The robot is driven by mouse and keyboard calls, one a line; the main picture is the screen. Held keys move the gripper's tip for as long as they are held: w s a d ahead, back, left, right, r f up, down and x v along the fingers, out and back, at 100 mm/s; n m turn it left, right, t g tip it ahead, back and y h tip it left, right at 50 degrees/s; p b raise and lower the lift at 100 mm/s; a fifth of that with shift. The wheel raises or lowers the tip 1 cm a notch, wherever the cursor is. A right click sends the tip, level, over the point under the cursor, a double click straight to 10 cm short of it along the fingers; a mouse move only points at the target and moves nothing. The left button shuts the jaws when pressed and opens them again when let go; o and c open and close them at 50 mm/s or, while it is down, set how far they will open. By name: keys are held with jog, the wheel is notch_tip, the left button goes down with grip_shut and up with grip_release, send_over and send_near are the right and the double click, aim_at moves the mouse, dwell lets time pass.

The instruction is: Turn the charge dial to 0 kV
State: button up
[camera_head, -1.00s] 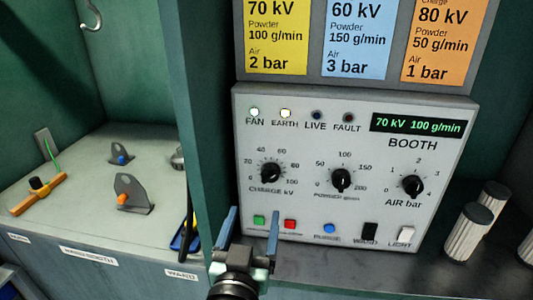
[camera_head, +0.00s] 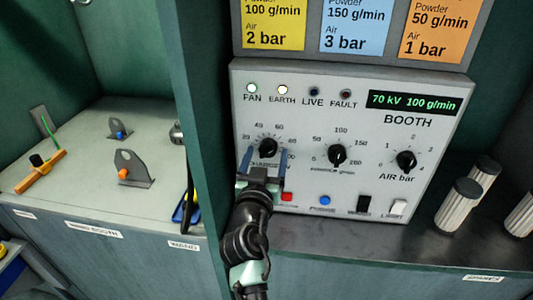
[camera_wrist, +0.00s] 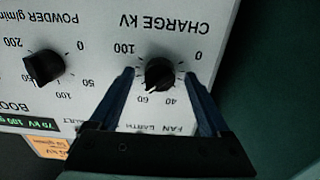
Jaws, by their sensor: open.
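The black charge dial (camera_head: 268,146) is at the left of the grey booth panel (camera_head: 300,185), under the fan and earth lamps. In the wrist view the panel is upside down, and the charge dial (camera_wrist: 160,74) sits between the fingertips with a gap on each side. My gripper (camera_head: 264,162) is open, its two blue fingers pointing at the dial from below; it also shows in the wrist view (camera_wrist: 160,75). The display (camera_head: 414,103) reads 70 kV 100 g/min. My gripper hides part of the dial's lower scale and the green button.
The powder dial (camera_head: 337,155) and air dial (camera_head: 406,161) stand to the right. A red button (camera_head: 287,197), a blue button (camera_head: 325,200) and two switches line the panel's bottom. Ribbed cylinders (camera_head: 460,206) stand on the shelf at right. A green wall (camera_head: 185,110) rises close at left.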

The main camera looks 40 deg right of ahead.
jog(key=shift+w+d, duration=0.15)
jog(key=shift+d, duration=0.05)
grip_shut()
dwell(0.4)
jog(key=shift+n, duration=0.3)
